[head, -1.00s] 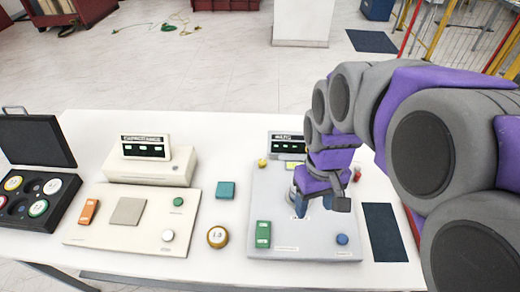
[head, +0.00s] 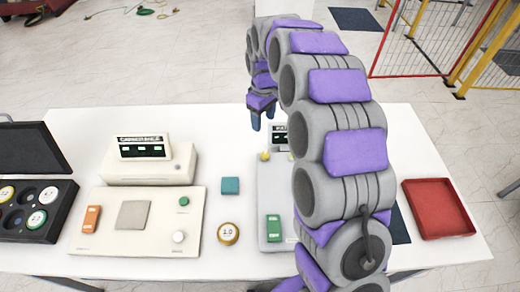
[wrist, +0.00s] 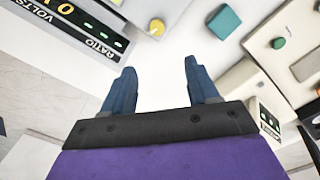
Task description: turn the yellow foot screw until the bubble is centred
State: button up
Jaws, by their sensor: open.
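The yellow foot screw (head: 264,155) is a small yellow knob at the back left corner of the grey instrument plate (head: 268,205). In the wrist view, the yellow screw (wrist: 156,27) lies beyond my fingertips, roughly between them in the picture. My gripper (head: 263,122) is open and empty, its fingers pointing down, just above the screw in the head picture. Its two blue fingers (wrist: 160,68) are spread apart in the wrist view, not touching the screw. I cannot make out the bubble; my arm hides much of the plate.
The ratio display (wrist: 75,25) stands close to the screw. A cream capacitance unit (head: 150,165) stands left. A red tray (head: 440,208) lies right.

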jog(key=b, duration=0.2)
send_over(265, 154)
jog(key=f, duration=0.8)
jog(key=a+f, duration=0.1)
jog(key=f, duration=0.3)
jog(key=shift+s+f, duration=0.1)
jog(key=shift+f, duration=0.25)
jog(key=f, duration=0.1)
jog(key=d+f, duration=0.1)
jog(key=f, duration=0.1)
jog(key=shift+f, duration=0.25)
jog(key=shift+d+f, duration=0.2)
jog(key=shift+f, duration=0.4)
jog(key=shift+a, duration=0.5)
jog(key=shift+c, duration=0.8)
jog(key=shift+d, duration=0.3)
jog(key=c, duration=0.9)
jog(key=shift+m, duration=0.3)
